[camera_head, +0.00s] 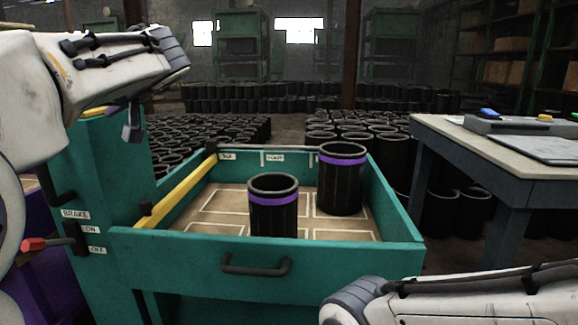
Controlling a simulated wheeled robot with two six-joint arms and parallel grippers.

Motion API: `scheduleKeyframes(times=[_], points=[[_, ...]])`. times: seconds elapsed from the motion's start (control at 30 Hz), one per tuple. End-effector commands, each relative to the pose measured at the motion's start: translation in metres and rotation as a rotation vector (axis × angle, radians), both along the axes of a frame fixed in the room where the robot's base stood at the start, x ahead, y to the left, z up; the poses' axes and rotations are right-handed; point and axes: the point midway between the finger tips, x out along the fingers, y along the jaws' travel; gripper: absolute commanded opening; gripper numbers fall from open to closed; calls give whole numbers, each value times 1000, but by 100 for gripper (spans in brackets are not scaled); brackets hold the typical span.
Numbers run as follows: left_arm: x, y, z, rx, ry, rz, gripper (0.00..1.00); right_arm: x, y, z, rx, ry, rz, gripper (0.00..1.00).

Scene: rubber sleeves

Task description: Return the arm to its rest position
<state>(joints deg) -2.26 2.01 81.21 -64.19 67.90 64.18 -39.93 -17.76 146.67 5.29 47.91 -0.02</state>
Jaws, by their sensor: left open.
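My left arm comes in from the left and bends at the upper left of the head view. Part of my left gripper (132,123) shows as a small dark piece below the arm, in front of the cart's green post. It is open, with no sleeve at it, to the left of the tray and apart from both sleeves. My right arm (450,303) lies across the lower right corner, and its gripper is out of the picture. Two black sleeves with purple bands stand upright in the tray, a front one (273,215) and a back right one (341,185).
The green tray (290,256) has a marked floor and a yellow bar (180,200) at its left. A red-tipped brake lever (33,244) is at the lower left. A table (455,140) with a clipboard stands at right. Many black sleeves (210,135) fill the floor behind.

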Motion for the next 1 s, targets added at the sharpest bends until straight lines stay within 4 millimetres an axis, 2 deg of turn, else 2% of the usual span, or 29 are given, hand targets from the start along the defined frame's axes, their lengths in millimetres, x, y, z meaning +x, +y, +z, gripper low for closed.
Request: scheduleKeyframes(times=[0.27,0.37,0.47,0.5,0.57,0.6,0.7,0.83,1.0], points=[[-2,-79,-64,-103,277,-276,64,0,0,24,0,0,0,100],[-17,-124,-98,-152,424,-432,64,0,0,37,0,0,0,100],[-48,-177,-139,-208,598,-627,64,0,0,52,0,0,0,100],[-65,-198,-155,-230,666,-708,64,0,0,58,0,0,0,100],[-93,-226,-177,-263,764,-824,64,0,0,66,0,0,0,100],[-113,-242,-190,-283,824,-897,64,0,0,71,0,0,0,100],[-163,-272,-217,-329,952,-1059,64,0,0,83,0,0,0,100],[-225,-296,-242,-381,1083,-1227,64,0,0,96,0,0,0,100],[-301,-308,-263,-442,1220,-1411,64,0,0,112,0,0,0,100]])
